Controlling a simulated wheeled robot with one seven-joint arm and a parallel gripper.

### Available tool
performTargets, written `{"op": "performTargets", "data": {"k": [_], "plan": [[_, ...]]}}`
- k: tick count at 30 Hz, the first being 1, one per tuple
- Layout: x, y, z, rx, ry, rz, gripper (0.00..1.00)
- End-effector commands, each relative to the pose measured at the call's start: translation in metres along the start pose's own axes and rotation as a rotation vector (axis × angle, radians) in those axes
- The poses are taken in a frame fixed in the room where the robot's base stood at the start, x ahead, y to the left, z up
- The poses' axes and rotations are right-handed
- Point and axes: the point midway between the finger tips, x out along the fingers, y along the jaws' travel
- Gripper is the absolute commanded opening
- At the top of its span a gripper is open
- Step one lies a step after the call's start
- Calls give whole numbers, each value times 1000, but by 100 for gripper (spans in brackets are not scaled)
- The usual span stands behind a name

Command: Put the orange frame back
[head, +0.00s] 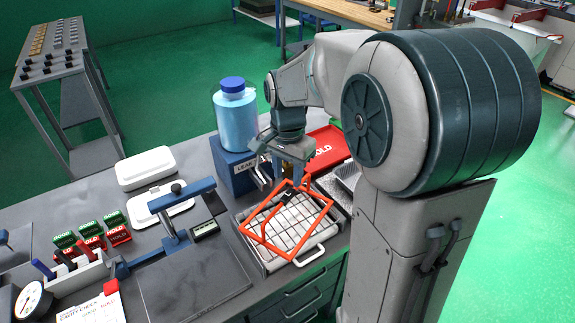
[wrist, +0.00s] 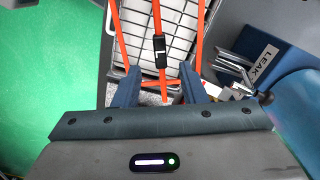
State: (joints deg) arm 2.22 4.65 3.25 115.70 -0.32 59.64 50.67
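The orange frame (head: 321,219) is a thin, roughly square outline with a middle bar carrying a black piece. It lies over a grey tray (head: 250,252) of pale block-like cells; I cannot tell whether it rests flat on them. In the wrist view the frame's bars (wrist: 121,40) run away from me, and the black piece (wrist: 160,50) shows on the middle bar. My gripper (head: 303,180) is at the frame's far corner. Its fingers (wrist: 158,82) stand apart, with orange bars between them and a gap at each side. The fingertips' contact is not clear.
A blue box marked LEAK (head: 233,172) with a blue-capped bottle (head: 236,108) stands close left of my gripper. A red HOLD tray (head: 328,146) lies behind. A blue-armed press (head: 180,210) and white lidded boxes (head: 147,168) stand left on the bench.

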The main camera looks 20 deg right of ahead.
Motion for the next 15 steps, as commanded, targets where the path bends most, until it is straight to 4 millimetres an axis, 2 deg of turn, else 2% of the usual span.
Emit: {"op": "performTargets", "data": {"k": [3, 8, 11, 15], "plan": [[-15, 0, 0, 0, 1, -1, 38], [-26, 5, 4, -29, 8, -8, 38], [-32, 19, 15, -114, 30, -27, 38], [-39, 51, 41, -321, 88, -66, 38]]}}
